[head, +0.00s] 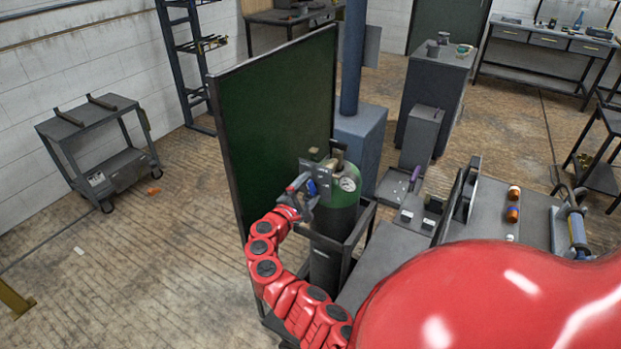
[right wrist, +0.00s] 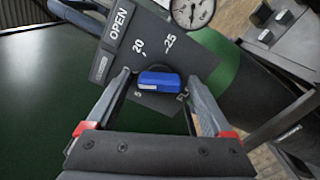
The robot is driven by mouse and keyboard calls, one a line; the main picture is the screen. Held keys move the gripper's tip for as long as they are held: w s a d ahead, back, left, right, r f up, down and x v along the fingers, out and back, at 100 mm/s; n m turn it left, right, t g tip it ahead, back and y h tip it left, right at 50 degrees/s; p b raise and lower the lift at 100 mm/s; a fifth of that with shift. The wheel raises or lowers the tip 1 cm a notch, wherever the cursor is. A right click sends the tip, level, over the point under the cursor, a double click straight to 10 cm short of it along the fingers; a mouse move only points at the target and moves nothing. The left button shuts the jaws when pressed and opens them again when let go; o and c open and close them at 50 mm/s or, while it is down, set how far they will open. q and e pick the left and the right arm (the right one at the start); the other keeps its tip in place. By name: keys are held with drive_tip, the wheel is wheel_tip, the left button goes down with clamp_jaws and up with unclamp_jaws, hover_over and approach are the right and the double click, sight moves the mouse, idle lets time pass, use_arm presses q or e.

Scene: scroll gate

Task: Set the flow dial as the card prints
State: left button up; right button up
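The flow dial is a blue knob (right wrist: 160,80) on a grey plate (right wrist: 147,45) in the right wrist view. Printed marks around it include 5, 20 and 25, and the word OPEN stands at upper left. A white mark shows at the knob's left end, near the 5. My right gripper (right wrist: 162,86) is open, its fingers on either side of the knob with visible gaps. In the head view my right gripper (head: 303,192) is at the plate on the green-topped cylinder (head: 338,215). I cannot make out the printed card. My left gripper is not in view.
A round gauge (head: 348,184) sits on the cylinder, right of the plate. A dark green panel (head: 278,120) stands behind and left of it. A grey bench (head: 540,215) with orange-capped items is at right. The floor at left is open before a small cart (head: 92,130).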

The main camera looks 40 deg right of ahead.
drive_tip(key=b+v, duration=0.3)
drive_tip(key=v, duration=1.4)
drive_tip(key=shift+a, duration=0.25)
drive_tip(key=shift+r, duration=0.1)
